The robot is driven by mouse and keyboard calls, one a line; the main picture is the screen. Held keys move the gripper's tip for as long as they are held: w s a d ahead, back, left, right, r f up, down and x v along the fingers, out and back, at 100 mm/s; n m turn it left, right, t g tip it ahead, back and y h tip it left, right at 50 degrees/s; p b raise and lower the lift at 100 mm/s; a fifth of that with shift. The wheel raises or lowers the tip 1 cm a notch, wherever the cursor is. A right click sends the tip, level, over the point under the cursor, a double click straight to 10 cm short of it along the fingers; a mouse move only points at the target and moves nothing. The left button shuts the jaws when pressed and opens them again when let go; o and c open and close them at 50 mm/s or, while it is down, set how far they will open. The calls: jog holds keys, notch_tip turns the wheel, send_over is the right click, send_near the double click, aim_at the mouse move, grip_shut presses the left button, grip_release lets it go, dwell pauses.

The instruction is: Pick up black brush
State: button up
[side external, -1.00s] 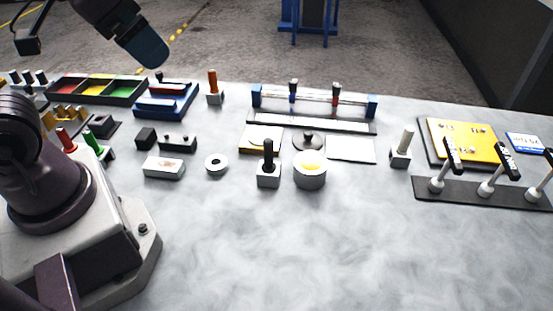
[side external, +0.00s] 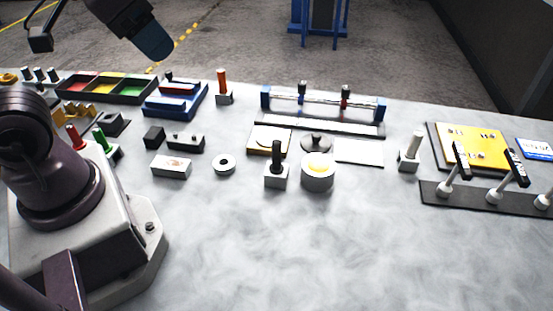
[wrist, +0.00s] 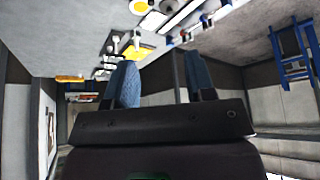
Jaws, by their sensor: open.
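A black upright handle (side external: 277,156) stands in a small white block near the middle of the table in the side external view. It looks like the black brush, but bristles are not visible. My gripper (side external: 154,42) is high at the upper left, well away from the black handle, and holds nothing visible. In the wrist view my gripper (wrist: 160,64) shows two blue fingers spread apart with nothing between them. I cannot make out the black handle in that view.
A dark rack (side external: 470,198) is at right. The front table is clear.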

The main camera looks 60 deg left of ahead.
jog(key=shift+f, duration=0.1)
jog(key=n+g, duration=0.6)
jog(key=n, duration=1.4)
send_over(277, 141)
notch_tip(277, 141, down, 15)
notch_tip(277, 141, down, 13)
grip_shut()
